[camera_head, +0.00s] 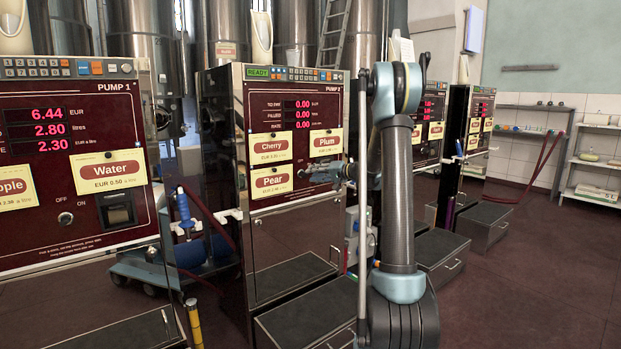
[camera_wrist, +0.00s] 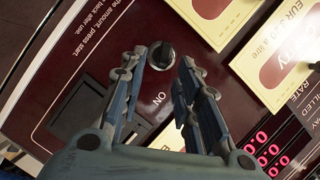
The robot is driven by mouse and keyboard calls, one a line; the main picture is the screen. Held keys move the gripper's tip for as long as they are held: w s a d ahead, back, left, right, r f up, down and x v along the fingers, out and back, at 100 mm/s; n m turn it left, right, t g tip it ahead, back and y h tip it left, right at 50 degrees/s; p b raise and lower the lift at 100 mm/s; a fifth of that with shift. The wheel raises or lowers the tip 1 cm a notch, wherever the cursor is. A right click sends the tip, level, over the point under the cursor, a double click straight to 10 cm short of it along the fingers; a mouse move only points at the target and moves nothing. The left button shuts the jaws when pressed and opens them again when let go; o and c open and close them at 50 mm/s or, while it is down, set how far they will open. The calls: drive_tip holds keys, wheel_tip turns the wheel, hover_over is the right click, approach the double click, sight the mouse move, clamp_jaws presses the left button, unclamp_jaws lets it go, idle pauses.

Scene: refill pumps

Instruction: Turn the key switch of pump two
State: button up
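Pump two (camera_head: 297,220) is a dark red panel on a metal cabinet, with a lit green READY sign and zeros on its display. Its key switch (camera_wrist: 161,55) shows in the wrist view as a small dark round knob, with the word ON beside it on the panel. My gripper (camera_wrist: 161,60) is open, with one finger on each side of the knob and a gap on both sides. I cannot tell how deep the fingertips reach. In the head view my gripper (camera_head: 325,172) is at the lower right of pump two's panel and the switch is hidden.
Pump 1 (camera_head: 75,190) stands at the left. The Plum card (camera_head: 326,142) and Pear card (camera_head: 272,182) are close to my gripper on the panel. A dark slot (camera_wrist: 85,118) is beside the switch. Step boxes (camera_head: 310,310) stand on the floor in front.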

drive_tip(key=v, duration=0.9)
drive_tip(key=shift+d+f, duration=0.1)
drive_tip(key=s+a+f+g+h, duration=0.1)
drive_tip(key=s+h, duration=0.1)
drive_tip(key=s, duration=0.7)
drive_tip(key=s+a+f+n+g+h, duration=0.1)
drive_tip(key=s+a+f+g+h, duration=0.1)
drive_tip(key=s, duration=0.8)
drive_tip(key=s+a+f+g+h, duration=0.1)
drive_tip(key=s+h, duration=0.1)
drive_tip(key=s, duration=0.7)
drive_tip(key=s+d+f+g+h, duration=0.1)
drive_tip(key=s+d+f+h, duration=0.1)
drive_tip(key=s, duration=0.6)
drive_tip(key=s+d+f+h, duration=0.2)
drive_tip(key=s+d+f, duration=0.3)
drive_tip(key=s+f, duration=0.2)
drive_tip(key=s+d+f+g+h, duration=0.1)
drive_tip(key=s+d+f+h, duration=0.2)
drive_tip(key=s, duration=0.7)
drive_tip(key=shift+s+f+n+g, duration=0.3)
drive_tip(key=shift+s+f, duration=0.05)
drive_tip(key=shift+f, duration=0.55)
drive_tip(key=shift+d, duration=0.15)
